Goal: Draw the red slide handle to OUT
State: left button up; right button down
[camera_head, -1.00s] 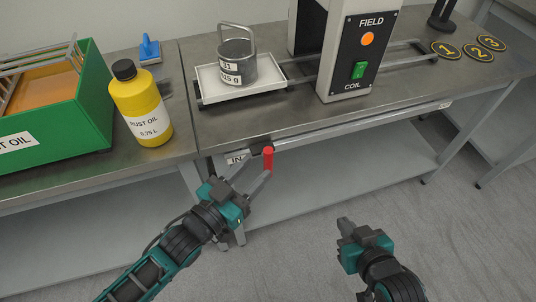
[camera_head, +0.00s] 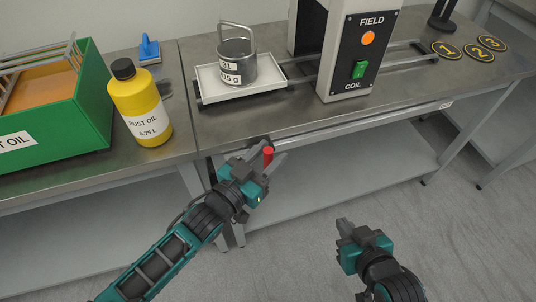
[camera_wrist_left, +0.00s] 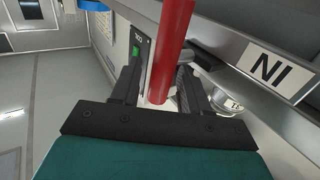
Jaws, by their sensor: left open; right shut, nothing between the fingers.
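The red slide handle (camera_head: 268,156) stands out from the front edge of the bench, near its left end. It also shows in the left wrist view (camera_wrist_left: 171,45), passing between the two fingers. My left gripper (camera_head: 266,158) is open around the handle, with a finger on each side and no clear grip. The OUT label is not readable in these frames. My right gripper (camera_head: 343,226) is shut and empty, low in front of the bench.
A white tray (camera_head: 207,95) with a labelled metal weight (camera_head: 237,65) sits on rails above the handle. A field coil unit (camera_head: 355,50) stands right of it. A yellow oil bottle (camera_head: 140,105) and green crate (camera_head: 90,115) stand left. Free space lies along the bench front rightward.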

dwell(0.3)
pick_arm(q)
grip_shut()
dwell(0.3)
